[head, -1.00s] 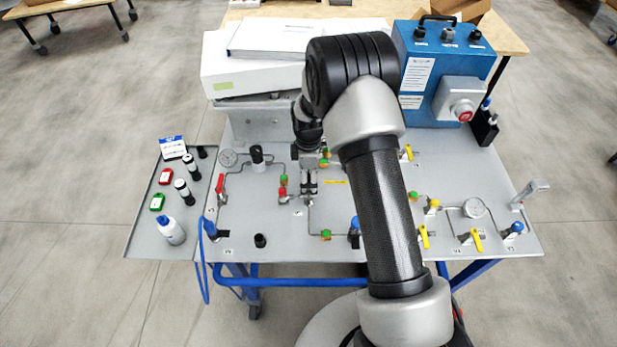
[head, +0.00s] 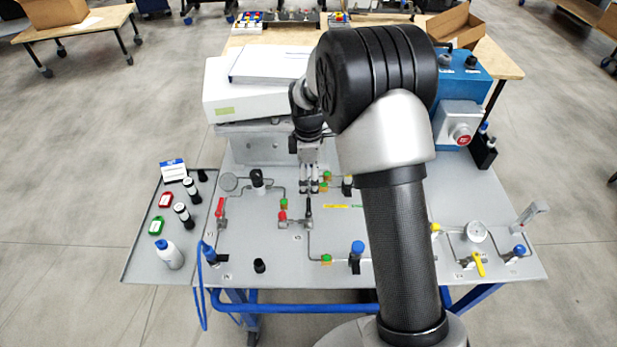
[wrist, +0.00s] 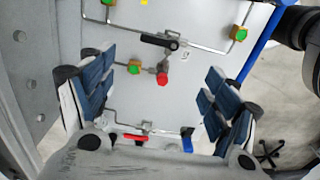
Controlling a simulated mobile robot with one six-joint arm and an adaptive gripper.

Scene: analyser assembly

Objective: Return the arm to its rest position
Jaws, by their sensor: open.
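My gripper (head: 309,188) is open and empty above the grey panel (head: 270,242) in the head view, pointing down. In the wrist view my gripper (wrist: 162,95) has its two blue-padded fingers wide apart, with the panel between and beyond them. A valve with a black handle (head: 308,208) is just below the gripper and apart from it. The black handle also shows in the wrist view (wrist: 160,41). My arm is bent, its large elbow high over the right half of the panel and hiding part of it.
A white box (head: 235,100) and a blue control box (head: 462,88) stand behind the panel. A side tray (head: 140,262) on the left holds bottles and vials. Fittings, yellow-handled valves and a gauge (head: 476,231) rise from the panel. The air above the left tray is free.

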